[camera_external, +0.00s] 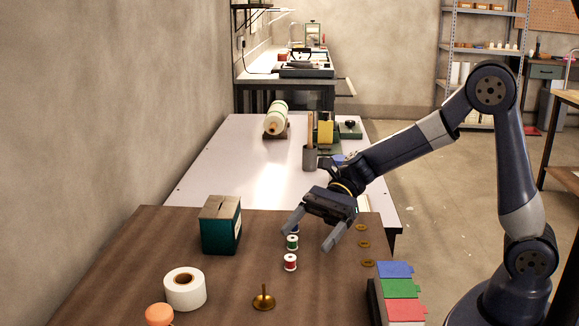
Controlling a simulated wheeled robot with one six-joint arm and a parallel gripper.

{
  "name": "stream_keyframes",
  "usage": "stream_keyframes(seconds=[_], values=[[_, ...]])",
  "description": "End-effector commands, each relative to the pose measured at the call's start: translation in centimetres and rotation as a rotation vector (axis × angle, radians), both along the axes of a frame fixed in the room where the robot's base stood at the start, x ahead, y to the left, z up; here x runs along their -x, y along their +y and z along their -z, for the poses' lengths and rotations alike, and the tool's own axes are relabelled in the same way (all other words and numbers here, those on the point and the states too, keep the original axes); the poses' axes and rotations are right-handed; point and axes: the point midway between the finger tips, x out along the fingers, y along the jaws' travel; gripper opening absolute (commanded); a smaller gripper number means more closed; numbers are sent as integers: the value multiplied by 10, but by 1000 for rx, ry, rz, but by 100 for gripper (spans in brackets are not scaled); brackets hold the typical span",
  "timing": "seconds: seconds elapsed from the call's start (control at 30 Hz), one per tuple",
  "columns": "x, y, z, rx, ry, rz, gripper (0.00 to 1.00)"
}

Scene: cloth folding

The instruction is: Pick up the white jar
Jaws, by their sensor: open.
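No thing is plainly a white jar. A short white cylinder (185,292) with a brown-rimmed hole in its top stands on the brown table at the front left; it looks more like a roll than a jar. Beside it an orange rounded top (159,314) shows, its lower part cut off by the picture's bottom edge. My gripper (308,240) is open and empty, pointing down towards the table's right half, to the right of the white cylinder and apart from it. Its left finger is close to small thread spools in the picture; I cannot tell its height.
A green spool (292,242) and a red spool (290,262) stand near my gripper. A teal box (221,226), a brass stemmed piece (263,298), brass discs (363,244) and coloured folders (400,288) share the brown table (140,235). A pale table (225,160) lies behind.

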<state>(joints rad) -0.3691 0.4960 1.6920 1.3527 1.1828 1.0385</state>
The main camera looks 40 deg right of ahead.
Motion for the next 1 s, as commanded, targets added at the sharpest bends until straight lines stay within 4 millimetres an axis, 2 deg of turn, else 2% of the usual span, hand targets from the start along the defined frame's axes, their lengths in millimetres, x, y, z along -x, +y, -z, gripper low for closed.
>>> stream_keyframes(seconds=[0.17, 0.27, 0.37, 0.47, 0.57, 0.6, 0.67, 0.73, 0.77, 0.8, 0.87, 0.9, 1.0], values=[[0, 0, 0, 0, 0, 1, 82], [-8, -5, -2, -4, -1, 27, 82], [-31, -21, -6, -13, -2, 104, 82], [-73, -56, -12, -30, -6, 252, 82], [-121, -109, -16, -46, -14, 448, 82], [-139, -134, -17, -49, -16, 528, 82], [-163, -173, -17, -52, -21, 648, 82], [-185, -223, -17, -50, -24, 790, 82], [-193, -245, -16, -49, -24, 851, 82], [-202, -275, -15, -45, -23, 931, 82], [-211, -319, -13, -39, -21, 1044, 82], [-215, -346, -11, -34, -20, 1113, 82], [-217, -405, -6, -19, -13, 1257, 82]])
